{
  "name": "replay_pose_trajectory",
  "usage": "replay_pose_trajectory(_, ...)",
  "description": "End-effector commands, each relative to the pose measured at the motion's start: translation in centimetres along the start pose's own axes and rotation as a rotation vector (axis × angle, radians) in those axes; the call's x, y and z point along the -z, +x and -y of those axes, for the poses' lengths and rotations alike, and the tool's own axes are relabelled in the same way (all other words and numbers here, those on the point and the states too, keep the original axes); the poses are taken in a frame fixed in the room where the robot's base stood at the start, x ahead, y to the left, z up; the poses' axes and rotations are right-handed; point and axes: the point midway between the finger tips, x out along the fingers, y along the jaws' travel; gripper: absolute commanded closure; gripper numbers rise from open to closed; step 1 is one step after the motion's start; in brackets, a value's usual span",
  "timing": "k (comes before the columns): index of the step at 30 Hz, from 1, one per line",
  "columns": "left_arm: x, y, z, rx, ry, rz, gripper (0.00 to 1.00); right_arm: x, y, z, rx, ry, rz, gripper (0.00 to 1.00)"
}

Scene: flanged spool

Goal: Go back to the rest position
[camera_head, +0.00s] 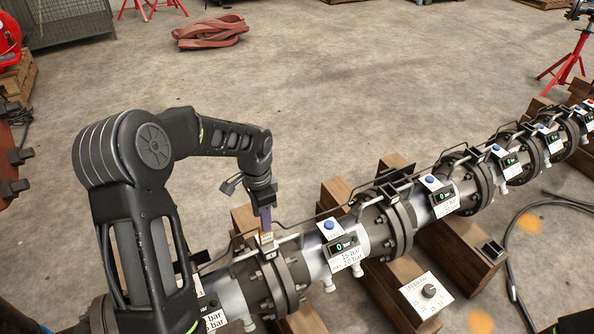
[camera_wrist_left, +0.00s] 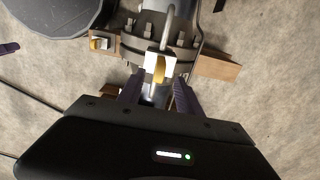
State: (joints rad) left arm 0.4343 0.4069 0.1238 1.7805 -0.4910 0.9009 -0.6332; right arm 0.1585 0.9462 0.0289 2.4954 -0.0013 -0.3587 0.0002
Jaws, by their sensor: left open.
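The flanged pipe spool (camera_head: 312,262) runs from the lower left to the far right, with dark bolted flanges and small gauge boxes. My left gripper (camera_head: 265,226) points down over a flange (camera_head: 270,285) at the near left. Its purple fingers are open, and in the left wrist view (camera_wrist_left: 157,94) they stand apart. A white block with a yellow part (camera_wrist_left: 160,68) sits on the flange just beyond the fingertips; it also shows in the head view (camera_head: 267,241). I cannot tell whether the fingers touch it. My right gripper is not in view.
Wooden blocks (camera_head: 462,252) support the spool. A white dial plate (camera_head: 427,296) lies at the lower right. A black hose (camera_head: 514,262) curls on the floor at the right. Red straps (camera_head: 210,32) lie at the back. A red stand (camera_head: 568,62) stands far right. The middle floor is clear.

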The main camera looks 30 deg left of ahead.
Motion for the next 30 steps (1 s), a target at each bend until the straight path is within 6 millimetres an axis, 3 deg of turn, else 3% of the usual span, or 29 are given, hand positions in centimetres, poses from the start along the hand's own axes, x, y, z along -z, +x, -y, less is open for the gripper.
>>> replay_pose_trajectory(8,0.3,0.0,0.2,0.009,-0.029,-0.014,0.58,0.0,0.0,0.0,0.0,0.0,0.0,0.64)
replay_pose_trajectory(13,3.3,0.5,0.8,0.047,-0.148,-0.145,0.58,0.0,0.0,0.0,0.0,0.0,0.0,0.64)
replay_pose_trajectory(16,5.7,2.6,-0.8,0.028,-0.265,-0.253,0.58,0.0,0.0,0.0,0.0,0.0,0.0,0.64)
replay_pose_trajectory(20,8.8,7.1,-6.5,-0.066,-0.451,-0.373,0.58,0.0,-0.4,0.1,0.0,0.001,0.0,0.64)
replay_pose_trajectory(23,9.8,10.6,-12.3,-0.15,-0.594,-0.413,0.58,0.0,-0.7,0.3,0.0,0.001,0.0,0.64)
replay_pose_trajectory(26,9.1,13.5,-18.2,-0.219,-0.715,-0.406,0.58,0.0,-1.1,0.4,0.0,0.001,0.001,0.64)
replay_pose_trajectory(30,6.0,16.4,-26.1,-0.281,-0.818,-0.335,0.58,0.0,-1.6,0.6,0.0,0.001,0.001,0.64)
